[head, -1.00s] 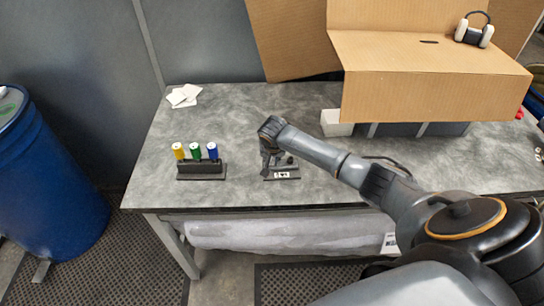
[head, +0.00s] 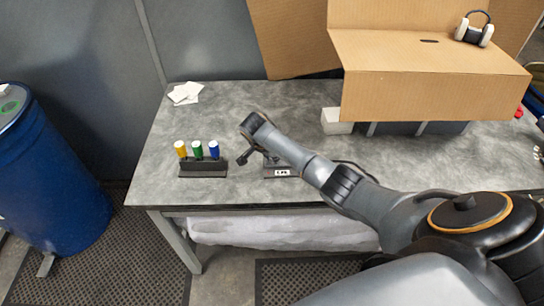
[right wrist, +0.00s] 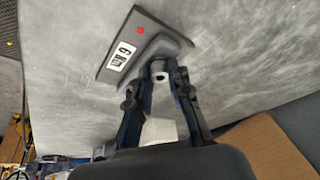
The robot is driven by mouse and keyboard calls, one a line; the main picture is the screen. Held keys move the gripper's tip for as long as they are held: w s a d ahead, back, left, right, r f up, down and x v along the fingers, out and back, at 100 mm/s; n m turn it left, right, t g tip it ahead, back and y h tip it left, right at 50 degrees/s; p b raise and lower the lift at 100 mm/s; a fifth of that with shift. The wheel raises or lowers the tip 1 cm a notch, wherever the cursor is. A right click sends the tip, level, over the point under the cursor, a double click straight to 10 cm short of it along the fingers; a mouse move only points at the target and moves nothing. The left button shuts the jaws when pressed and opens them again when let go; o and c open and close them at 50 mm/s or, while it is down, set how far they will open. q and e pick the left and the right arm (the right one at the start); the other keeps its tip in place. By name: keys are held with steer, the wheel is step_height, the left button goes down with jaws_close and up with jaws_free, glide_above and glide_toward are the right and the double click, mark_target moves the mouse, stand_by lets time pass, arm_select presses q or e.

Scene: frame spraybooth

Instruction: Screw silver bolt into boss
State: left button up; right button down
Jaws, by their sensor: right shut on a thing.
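My right gripper (right wrist: 167,73) is shut on a small silver-grey round piece, which looks like the silver bolt (right wrist: 160,76). The piece sits between the fingertips, against the raised end of a dark block (right wrist: 143,48) with a white "6 Nm" label and a red dot. The boss itself cannot be made out; the fingers cover that spot. In the head view the labelled block (head: 282,171) is on the grey table, below my right arm's end, which hides much of the gripper. How far the bolt is seated cannot be told. My left gripper is not in view.
A dark rack (head: 203,168) with yellow, green and blue capped pieces stands left of the block. White cards (head: 185,93) lie at the back left. A blue barrel (head: 45,185) stands left of the table (head: 325,188).

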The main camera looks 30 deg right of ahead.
steer(key=shift+a+f+m+g, duration=0.15)
steer(key=shift+m+g, duration=0.15)
steer(key=shift+m, duration=0.4)
steer(key=m+g+b, duration=0.1)
steer(key=m+b, duration=0.1)
steer(key=m, duration=0.1)
steer(key=shift+w+f+b, duration=0.1)
steer(key=shift+f+b, duration=0.05)
steer(key=shift+b, duration=0.15)
steer(key=shift+m+g+b, duration=0.4)
steer(key=shift+m, duration=0.5)
steer(key=shift+r, duration=0.25)
steer(key=c, duration=1.5)
jaws_free()
steer(key=shift+h, duration=0.3)
steer(key=shift+o, duration=0.2)
